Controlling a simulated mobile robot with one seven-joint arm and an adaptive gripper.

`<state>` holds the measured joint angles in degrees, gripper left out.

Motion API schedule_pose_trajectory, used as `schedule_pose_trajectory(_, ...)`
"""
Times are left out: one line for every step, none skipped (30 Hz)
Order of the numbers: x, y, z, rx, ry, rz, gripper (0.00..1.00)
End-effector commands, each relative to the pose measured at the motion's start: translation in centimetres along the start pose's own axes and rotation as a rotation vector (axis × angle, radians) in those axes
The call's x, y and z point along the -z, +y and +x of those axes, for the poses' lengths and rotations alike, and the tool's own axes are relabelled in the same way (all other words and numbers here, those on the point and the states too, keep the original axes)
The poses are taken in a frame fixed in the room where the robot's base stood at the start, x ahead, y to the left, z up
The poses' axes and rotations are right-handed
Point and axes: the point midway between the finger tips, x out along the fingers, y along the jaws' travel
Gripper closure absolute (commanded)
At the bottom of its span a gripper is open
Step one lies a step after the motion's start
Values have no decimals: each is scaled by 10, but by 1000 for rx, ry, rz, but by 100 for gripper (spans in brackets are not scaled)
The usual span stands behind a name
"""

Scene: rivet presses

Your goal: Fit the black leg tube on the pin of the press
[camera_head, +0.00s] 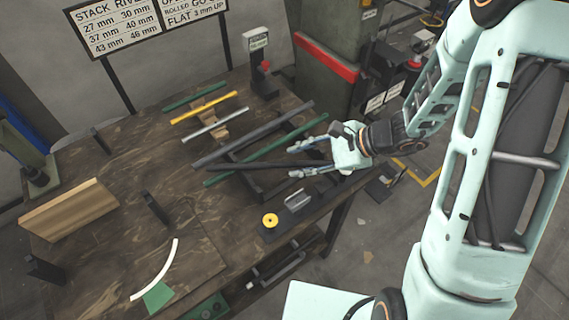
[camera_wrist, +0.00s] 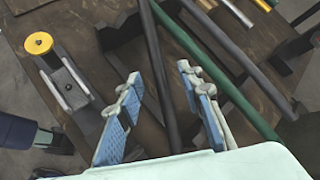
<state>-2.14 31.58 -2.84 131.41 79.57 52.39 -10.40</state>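The black leg tube (camera_head: 262,163) lies among other tubes near the right side of the workbench. It also shows in the wrist view (camera_wrist: 158,50), running lengthwise between my fingers. My gripper (camera_head: 298,160) is open, with one finger on each side of the tube. In the wrist view my gripper (camera_wrist: 158,76) shows gaps between the tube and both fingers. A green machine (camera_head: 335,75) with a red bar stands behind the bench; it may be a press. I cannot make out the pin.
A dark grey tube (camera_head: 240,141) and a green tube (camera_head: 265,152) lie close by. Yellow (camera_head: 203,107) and silver (camera_head: 215,124) tubes lie farther back. A fixture with a yellow disc (camera_head: 270,220) is near the front edge. A wooden block (camera_head: 70,213) stands left.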

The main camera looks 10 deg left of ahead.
Motion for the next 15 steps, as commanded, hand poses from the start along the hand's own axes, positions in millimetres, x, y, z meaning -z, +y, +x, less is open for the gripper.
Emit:
schedule_pose_trajectory(-1, 1, 4, -2, -1, 0, 66)
schedule_pose_trajectory(-1, 1, 8, -3, -1, 0, 66)
schedule_pose_trajectory(-2, 2, 13, -4, -2, 0, 66)
schedule_pose_trajectory(-3, 2, 18, -4, -2, 1, 66)
schedule_pose_trajectory(-4, 3, 23, -5, -3, 0, 66)
schedule_pose_trajectory(-5, 3, 29, -5, -3, 0, 66)
schedule_pose_trajectory(-5, 3, 34, -4, -2, 1, 66)
schedule_pose_trajectory(-4, 3, 38, -4, -2, 0, 66)
schedule_pose_trajectory(-4, 3, 43, -3, -1, 0, 66)
schedule_pose_trajectory(-3, 3, 46, -3, -1, 0, 66)
schedule_pose_trajectory(-3, 3, 48, -2, 0, 0, 66)
schedule_pose_trajectory(-3, 3, 50, -1, 0, 1, 66)
schedule_pose_trajectory(-3, 2, 51, -1, 1, 1, 66)
schedule_pose_trajectory(-3, 2, 52, 0, 1, 0, 66)
schedule_pose_trajectory(-3, 2, 52, 0, 1, 0, 66)
